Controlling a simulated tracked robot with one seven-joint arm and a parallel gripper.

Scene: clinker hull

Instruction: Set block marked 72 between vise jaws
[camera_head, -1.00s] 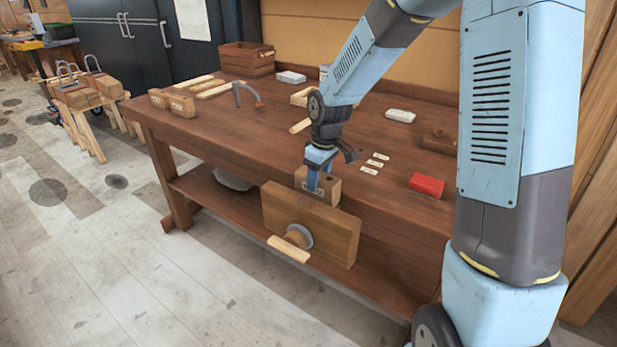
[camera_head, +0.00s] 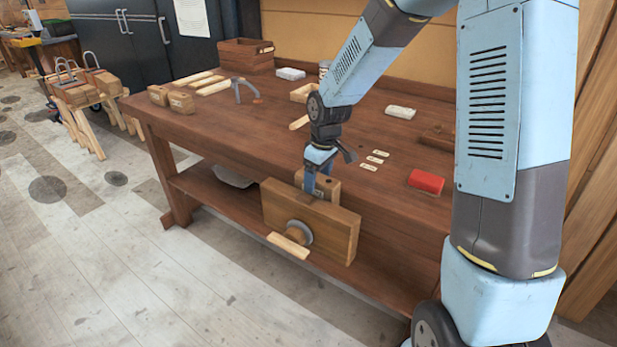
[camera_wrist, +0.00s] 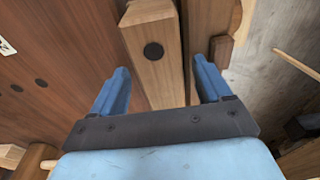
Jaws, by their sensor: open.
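A wooden block (camera_head: 328,187) stands in the gap between the bench edge and the vise's broad wooden front jaw (camera_head: 310,228). No number can be read on it. In the wrist view the block (camera_wrist: 156,65) has a dark round spot on its end and lies between my fingers, with space on both sides. The front jaw (camera_wrist: 205,35) runs alongside it on the right. My gripper (camera_wrist: 160,90) is open; in the head view it (camera_head: 311,190) is down at the block and hides part of it.
The workbench (camera_head: 240,135) carries two small wooden blocks (camera_head: 170,98) at left, a grey clamp-like tool (camera_head: 245,90), a red block (camera_head: 426,182) and several pale tags (camera_head: 375,160). The vise handle (camera_head: 289,246) sticks out in front. Bench top left of my arm has free room.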

